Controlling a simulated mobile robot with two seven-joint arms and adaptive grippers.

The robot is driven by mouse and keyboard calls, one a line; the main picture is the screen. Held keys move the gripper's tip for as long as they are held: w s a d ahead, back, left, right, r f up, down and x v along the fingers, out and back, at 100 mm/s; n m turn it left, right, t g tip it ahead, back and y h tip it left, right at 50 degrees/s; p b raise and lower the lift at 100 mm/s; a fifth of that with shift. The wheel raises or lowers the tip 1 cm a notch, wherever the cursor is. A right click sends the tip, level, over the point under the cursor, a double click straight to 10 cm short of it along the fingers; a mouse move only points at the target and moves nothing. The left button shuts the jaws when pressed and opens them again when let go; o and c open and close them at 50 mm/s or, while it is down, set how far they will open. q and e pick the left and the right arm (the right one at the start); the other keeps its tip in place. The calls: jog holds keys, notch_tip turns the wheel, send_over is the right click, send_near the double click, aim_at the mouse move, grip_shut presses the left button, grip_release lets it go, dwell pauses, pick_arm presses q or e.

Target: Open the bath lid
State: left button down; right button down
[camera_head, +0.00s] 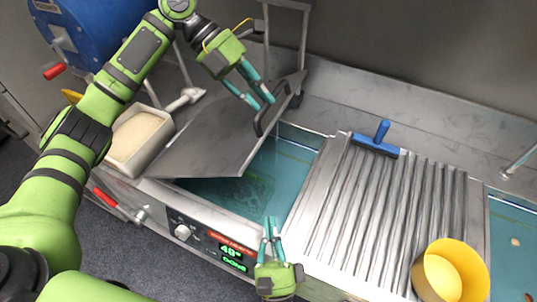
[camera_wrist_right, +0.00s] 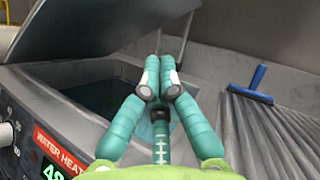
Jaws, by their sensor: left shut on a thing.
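The bath lid (camera_head: 215,135) is a grey metal plate, tilted up, with teal water of the bath (camera_head: 265,180) showing below and beside it. Its dark handle (camera_head: 258,127) stands near the lid's right edge. My left gripper (camera_head: 262,102) is shut on the lid handle; the exact grip is partly hidden by the fingers. The raised lid also shows at the upper left in the right wrist view (camera_wrist_right: 100,30). My right gripper (camera_head: 270,226) is shut and empty over the bath's front edge; its fingertips meet in the right wrist view (camera_wrist_right: 157,68).
A ribbed metal drainboard (camera_head: 365,205) lies right of the bath, with a blue squeegee (camera_head: 376,146) at its back and a yellow bowl (camera_head: 462,262) at its front right. A bin of pale grain (camera_head: 125,155) stands left of the lid. A blue drum (camera_head: 95,25) is behind.

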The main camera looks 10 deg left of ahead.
aim_at(267, 135)
jog(key=w+r, duration=0.3)
jog(key=r, duration=0.1)
jog(key=w+a+r+t, duration=0.1)
jog(key=w+r, duration=0.2)
jog(key=r, duration=0.1)
jog(key=w+a+r+t, duration=0.1)
jog(key=w+r, duration=0.2)
jog(key=r, duration=0.1)
jog(key=shift+w+a+m, duration=0.1)
jog(key=shift+a+m, duration=0.15)
jog(key=shift+m, duration=0.05)
jog(key=shift+a+r, duration=0.2)
jog(key=shift+r, duration=0.05)
